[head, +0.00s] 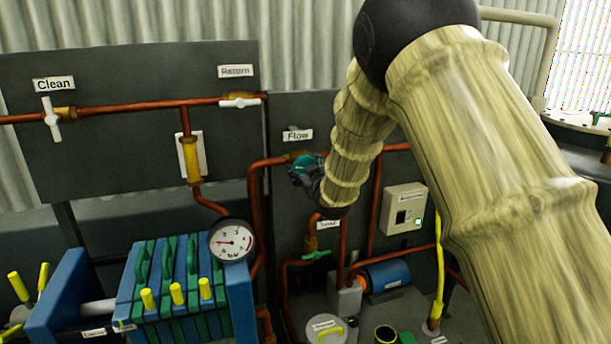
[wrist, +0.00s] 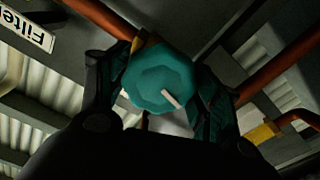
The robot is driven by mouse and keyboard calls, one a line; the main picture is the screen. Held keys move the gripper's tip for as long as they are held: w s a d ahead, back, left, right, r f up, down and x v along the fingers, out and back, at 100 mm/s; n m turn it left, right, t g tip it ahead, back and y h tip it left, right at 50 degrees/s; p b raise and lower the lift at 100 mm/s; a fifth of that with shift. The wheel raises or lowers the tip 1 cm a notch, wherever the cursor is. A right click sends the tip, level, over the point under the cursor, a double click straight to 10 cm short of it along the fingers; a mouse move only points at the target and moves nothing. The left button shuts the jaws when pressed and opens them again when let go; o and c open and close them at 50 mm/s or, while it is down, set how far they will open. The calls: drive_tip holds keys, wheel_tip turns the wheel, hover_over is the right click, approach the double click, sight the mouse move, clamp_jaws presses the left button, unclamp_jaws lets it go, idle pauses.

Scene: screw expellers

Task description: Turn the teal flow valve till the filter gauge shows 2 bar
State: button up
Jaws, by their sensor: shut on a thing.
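The teal flow valve (wrist: 160,78) is a rounded, lobed knob with a pale pointer mark, which points to the lower right in the wrist view. In the head view the teal valve (head: 303,168) sits below the "Flow" label (head: 298,135), partly hidden by my gripper (head: 310,175). My gripper (wrist: 158,92) is shut on the knob, with one dark finger on each side. The round white filter gauge (head: 232,240) stands on the blue and green filter press; its needle points roughly left, but its numbers are too small to read surely.
A green-handled valve (head: 316,255) lies just below my arm, near a switch box (head: 404,209). Copper pipes run along the dark panels around the knob. White-handled valves "Clean" (head: 53,119) and "Return" (head: 240,102) are at the upper left. The filter press (head: 180,285) fills the lower left.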

drive_tip(key=shift+n, duration=0.3)
drive_tip(key=o, duration=1)
drive_tip(key=shift+d, duration=0.1)
drive_tip(key=v, duration=1.2)
drive_tip(key=shift+f, duration=0.1)
